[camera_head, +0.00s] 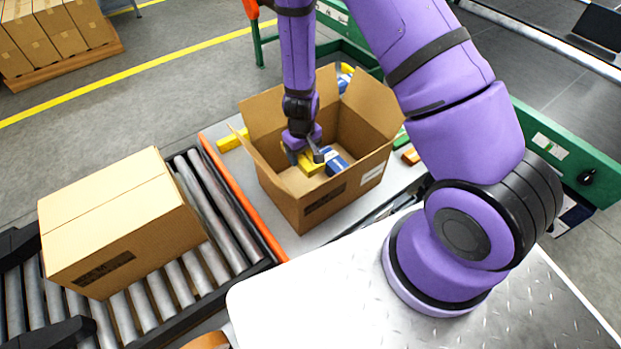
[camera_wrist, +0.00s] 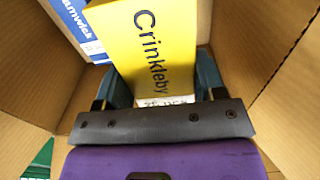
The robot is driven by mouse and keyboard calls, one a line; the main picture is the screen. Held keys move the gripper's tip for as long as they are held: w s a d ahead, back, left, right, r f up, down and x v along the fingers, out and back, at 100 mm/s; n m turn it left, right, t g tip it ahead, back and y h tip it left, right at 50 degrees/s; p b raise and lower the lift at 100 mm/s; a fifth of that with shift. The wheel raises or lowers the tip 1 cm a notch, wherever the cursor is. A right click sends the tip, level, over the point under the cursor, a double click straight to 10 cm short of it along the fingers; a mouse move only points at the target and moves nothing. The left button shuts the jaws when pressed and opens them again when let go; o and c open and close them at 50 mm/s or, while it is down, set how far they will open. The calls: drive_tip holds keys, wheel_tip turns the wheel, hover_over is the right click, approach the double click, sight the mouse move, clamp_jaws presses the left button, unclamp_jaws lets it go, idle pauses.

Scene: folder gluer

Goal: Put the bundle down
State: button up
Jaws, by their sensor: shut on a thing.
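My gripper (camera_head: 305,151) reaches down into an open cardboard box (camera_head: 323,208) in the head view. It is shut on a yellow bundle (camera_head: 311,164) inside the box. In the wrist view the yellow bundle (camera_wrist: 158,45) reads "Crinkleby" and sits between the two fingers. A blue and white bundle (camera_head: 335,160) lies beside it in the box; it also shows in the wrist view (camera_wrist: 72,22). The underside of the yellow bundle is hidden, so I cannot tell whether it touches the box floor.
A closed carton (camera_head: 115,215) sits on the roller conveyor (camera_head: 215,205) at left. The box's raised flaps surround my gripper. Stacked cartons (camera_head: 55,30) stand on a pallet at the back left.

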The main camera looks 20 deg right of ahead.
sight(304, 193)
wheel_tip(304, 193, down, 18)
drive_tip(key=shift+r, duration=0.1)
idle(0.6)
drive_tip(key=o, duration=1)
